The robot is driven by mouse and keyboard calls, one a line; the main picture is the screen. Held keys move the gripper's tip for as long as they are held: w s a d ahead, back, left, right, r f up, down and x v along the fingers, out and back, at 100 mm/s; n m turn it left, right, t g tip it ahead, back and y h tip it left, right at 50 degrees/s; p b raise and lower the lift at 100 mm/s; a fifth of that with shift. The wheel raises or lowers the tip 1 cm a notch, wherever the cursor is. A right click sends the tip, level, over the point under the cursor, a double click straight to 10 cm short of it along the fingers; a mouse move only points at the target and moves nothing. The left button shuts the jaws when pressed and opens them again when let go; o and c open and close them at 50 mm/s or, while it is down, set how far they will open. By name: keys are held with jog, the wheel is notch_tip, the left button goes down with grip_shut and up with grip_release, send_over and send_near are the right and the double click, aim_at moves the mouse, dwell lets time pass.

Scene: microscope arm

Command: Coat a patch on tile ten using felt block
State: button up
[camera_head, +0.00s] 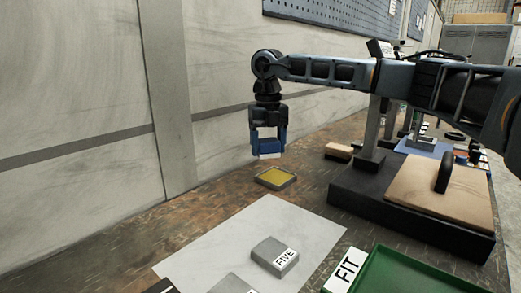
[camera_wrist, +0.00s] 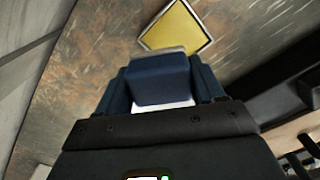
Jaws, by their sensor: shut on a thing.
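My gripper (camera_head: 268,135) is shut on the felt block, a blue block (camera_head: 269,146) with a pale underside. A grey tile (camera_head: 268,252) labelled FIVE lies on a white sheet (camera_head: 240,232). Another grey tile (camera_head: 232,284) is cut off at the bottom edge. No label reading ten is legible.
A green tray (camera_head: 400,272) with a FIT label is at the lower right. A dark stand (camera_head: 400,222) with a tan board (camera_head: 440,195) and black handle fills the right. A wall rises behind at left. Bench left of the yellow tray is clear.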

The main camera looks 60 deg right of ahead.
aim_at(276, 152)
jog(key=shift+s+d+f+m+b, duration=0.15)
jog(key=shift+s+d+m+b, duration=0.4)
jog(key=shift+s+d+m, duration=0.45)
jog(key=shift+w+f+b, duration=0.15)
jog(key=shift+f+b, duration=1.55)
jog(key=shift+f, duration=1.2)
jog(key=shift+f+b, duration=0.3)
jog(key=shift+f, duration=0.3)
jog(key=shift+r+p, duration=2.15)
jog(key=shift+r, duration=1.55)
jog(key=shift+w+d+r, duration=0.1)
jog(key=shift+r, duration=0.1)
jog(key=shift+f, duration=0.1)
notch_tip(276, 152, down, 3)
jog(key=b, duration=0.3)
jog(key=shift+f, duration=0.15)
